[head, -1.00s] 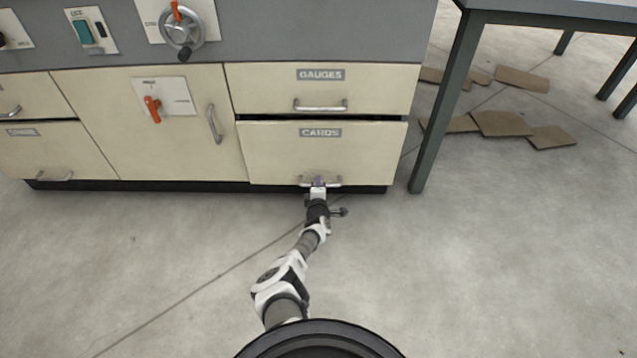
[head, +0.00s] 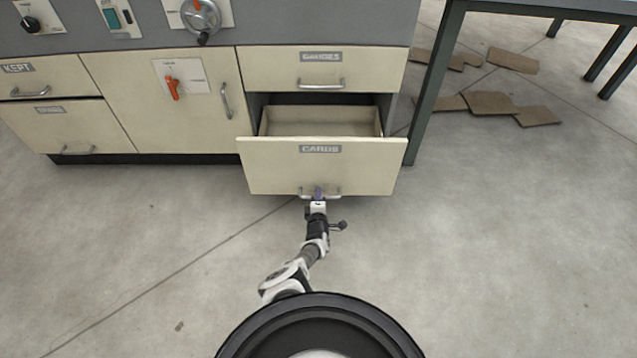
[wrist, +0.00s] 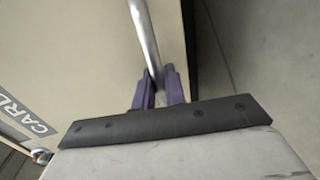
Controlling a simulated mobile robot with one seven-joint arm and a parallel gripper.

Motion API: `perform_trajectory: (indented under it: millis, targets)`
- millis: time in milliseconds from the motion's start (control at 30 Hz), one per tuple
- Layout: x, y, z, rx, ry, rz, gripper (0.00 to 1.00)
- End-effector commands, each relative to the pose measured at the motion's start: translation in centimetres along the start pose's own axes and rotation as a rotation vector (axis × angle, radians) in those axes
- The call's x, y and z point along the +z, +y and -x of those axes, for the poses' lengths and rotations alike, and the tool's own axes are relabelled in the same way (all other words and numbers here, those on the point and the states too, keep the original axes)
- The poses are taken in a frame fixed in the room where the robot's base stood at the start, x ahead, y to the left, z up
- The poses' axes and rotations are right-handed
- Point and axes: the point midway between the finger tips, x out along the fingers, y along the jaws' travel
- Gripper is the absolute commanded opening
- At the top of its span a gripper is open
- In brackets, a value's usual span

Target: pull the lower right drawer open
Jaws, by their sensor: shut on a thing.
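The lower right drawer (head: 270,168), labelled CARDS, stands pulled out from the cabinet, and its inside shows empty as far as I can see. Its metal bar handle (head: 333,193) is low on the front. My gripper (head: 319,193) is shut on this handle at about its middle. In the wrist view the handle (wrist: 143,35) runs between the purple fingers of my gripper (wrist: 158,88), and the drawer front (wrist: 85,60) with part of its label lies to the left.
The GAUGES drawer (head: 375,68) above is closed. A table leg (head: 430,85) stands close to the drawer's right side. Cardboard pieces (head: 490,103) lie beyond it. The floor in front is clear.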

Motion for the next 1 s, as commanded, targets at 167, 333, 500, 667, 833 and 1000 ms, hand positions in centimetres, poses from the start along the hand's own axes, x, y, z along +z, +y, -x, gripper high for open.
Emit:
perform_trajectory:
  millis: [167,333,500,667,833,1000]
  targets:
    - [0.0,0.0,2.3,0.0,0.001,0.0,0.0]
    - [0.0,-0.5,3.2,0.002,0.0,0.0,0.0]
    - [0.0,-0.6,3.5,0.002,0.0,0.0,0.0]
    - [0.0,-0.7,3.4,0.002,0.0,0.0,0.0]
    - [0.0,-0.7,3.4,0.002,0.0,0.0,0.22]
    - [0.0,-0.7,3.4,0.002,0.0,0.0,0.3]
